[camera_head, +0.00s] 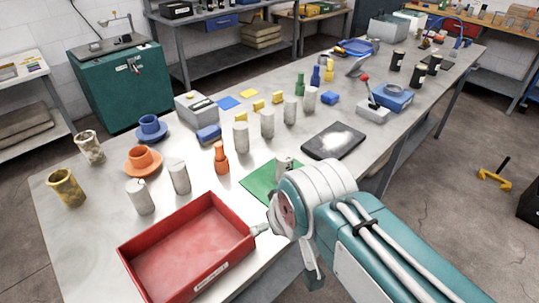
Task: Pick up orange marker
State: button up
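An upright orange marker-like object (221,160), with a narrower top, stands on the grey table (330,110) left of the green mat (258,187). My arm reaches in from the lower right. My gripper (262,229) is at the right edge of the red tray (215,277), nearer the camera than the orange object and apart from it. The arm's wrist hides most of the gripper, so its opening does not show. Nothing is seen held in it.
An orange cup on a saucer (140,170) and several grey cylinders (179,176) stand around the orange object. A grey cylinder (241,137) is close on its right. A blue block (208,134) lies behind it. A black tablet-like slab (320,147) lies farther right.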

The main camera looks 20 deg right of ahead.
aim_at(218, 147)
jog(key=i+l+u, duration=0.2)
jog(key=l+u, duration=0.25)
jog(key=l, duration=0.15)
jog(key=i+l+u, duration=0.2)
jog(key=k+l, duration=0.1)
